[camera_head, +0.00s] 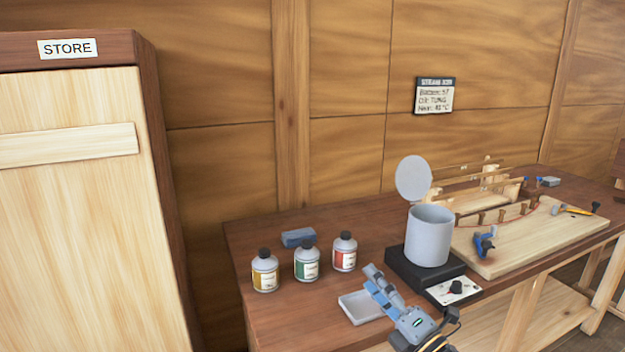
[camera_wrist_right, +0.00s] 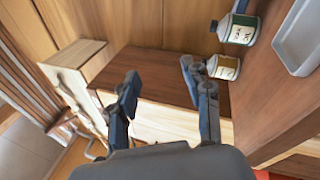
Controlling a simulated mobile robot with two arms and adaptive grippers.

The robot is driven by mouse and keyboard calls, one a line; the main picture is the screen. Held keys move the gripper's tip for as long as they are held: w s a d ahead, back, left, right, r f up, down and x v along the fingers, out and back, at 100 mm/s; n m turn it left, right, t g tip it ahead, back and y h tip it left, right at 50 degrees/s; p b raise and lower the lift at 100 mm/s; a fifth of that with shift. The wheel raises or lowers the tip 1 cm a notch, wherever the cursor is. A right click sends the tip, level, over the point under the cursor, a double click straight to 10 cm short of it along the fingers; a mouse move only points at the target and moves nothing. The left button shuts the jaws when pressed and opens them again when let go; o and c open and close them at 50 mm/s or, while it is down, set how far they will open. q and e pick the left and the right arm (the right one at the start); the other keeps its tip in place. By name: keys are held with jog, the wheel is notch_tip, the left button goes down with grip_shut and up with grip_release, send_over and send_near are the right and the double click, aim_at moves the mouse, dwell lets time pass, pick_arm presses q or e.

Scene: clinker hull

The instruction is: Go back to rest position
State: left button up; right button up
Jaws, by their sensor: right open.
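My right gripper (camera_head: 372,278) is over the front part of the workbench (camera_head: 260,328), just right of the small white tray (camera_head: 362,308) and partly in front of it. In the right wrist view the gripper (camera_wrist_right: 160,76) has its two fingers spread apart with nothing between them. My left gripper is not in view.
Three bottles with yellow (camera_head: 265,272), green (camera_head: 306,262) and red (camera_head: 344,252) labels stand behind the tray. A grey pot (camera_head: 429,238) with its lid raised stands on a black heater (camera_head: 405,265). A wooden board (camera_head: 550,232) with clamps lies right. A STORE cabinet (camera_head: 75,200) stands left.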

jog(key=s+d+f+m+g+h, duration=0.2)
jog(key=s+d+f+m+h, duration=0.3)
jog(key=f+m, duration=0.4)
jog(key=s+d+f+m+g+h, duration=0.2)
jog(key=s+d+f+m+h, duration=0.2)
jog(key=s+f+m+h, duration=0.45)
jog(key=s+f+m+g+y, duration=0.1)
jog(key=s+f+m+g, duration=0.4)
jog(key=s, duration=0.6)
jog(key=s+f+m+g+y, duration=0.2)
jog(key=s+f+m+g, duration=0.3)
jog(key=s, duration=0.7)
notch_tip(320, 180, down, 26)
jog(key=n+g, duration=0.1)
jog(key=g, duration=0.1)
jog(key=s+d+f+g, duration=0.1)
jog(key=s+d+f, duration=0.1)
jog(key=s+f, duration=1.3)
jog(key=shift+s+f+h, duration=0.15)
jog(key=shift+s+h, duration=0.2)
jog(key=shift+s, duration=0.7)
jog(key=shift+d+n, duration=0.1)
jog(key=shift+n, duration=0.15)
